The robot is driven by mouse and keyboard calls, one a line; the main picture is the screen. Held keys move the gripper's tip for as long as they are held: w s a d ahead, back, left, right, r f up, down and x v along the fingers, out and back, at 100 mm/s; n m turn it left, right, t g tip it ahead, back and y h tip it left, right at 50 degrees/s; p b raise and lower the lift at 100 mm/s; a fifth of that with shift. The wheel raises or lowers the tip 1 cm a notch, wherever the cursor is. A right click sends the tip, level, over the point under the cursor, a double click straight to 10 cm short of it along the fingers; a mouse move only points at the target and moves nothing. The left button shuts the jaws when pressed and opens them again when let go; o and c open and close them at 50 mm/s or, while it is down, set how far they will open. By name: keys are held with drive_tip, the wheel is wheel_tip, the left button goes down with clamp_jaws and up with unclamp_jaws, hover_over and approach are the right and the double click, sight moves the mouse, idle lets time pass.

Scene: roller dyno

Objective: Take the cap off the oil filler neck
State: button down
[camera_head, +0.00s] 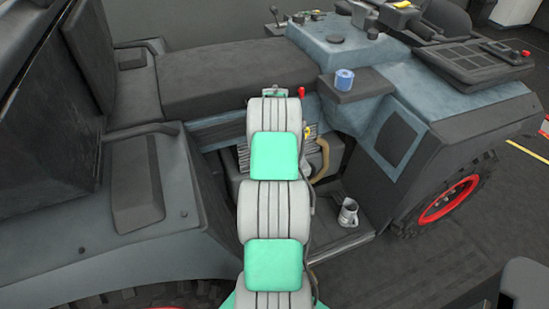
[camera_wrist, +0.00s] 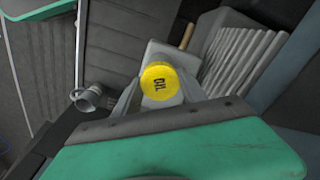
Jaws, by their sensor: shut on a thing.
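The yellow round cap marked OIL (camera_wrist: 160,84) shows face-on in the middle of the wrist view. My gripper (camera_wrist: 158,93) has one grey finger on each side of the cap and is shut on it. The filler neck is hidden behind the cap, so I cannot tell whether the cap still sits on it. A grey engine part (camera_wrist: 165,52) shows just beyond the cap. In the head view my own arm covers the gripper and most of the engine bay; a small yellow patch (camera_head: 307,132) shows at the arm's right edge.
A metal jug (camera_head: 348,213) stands on the step right of my arm; it also shows in the wrist view (camera_wrist: 88,97). A ribbed grey part (camera_wrist: 228,60) and a tan hose (camera_head: 322,160) are close by. A blue roll (camera_head: 344,79) stands on the ledge above.

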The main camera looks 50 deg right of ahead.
drive_tip(key=n, duration=0.5)
drive_tip(key=shift+a+f, duration=0.1)
drive_tip(key=n+b, duration=0.1)
drive_tip(key=n, duration=0.3)
drive_tip(key=shift+n, duration=0.9)
drive_tip(key=shift+n, duration=0.8)
drive_tip(key=n, duration=0.4)
drive_tip(key=c, duration=0.6)
unclamp_jaws()
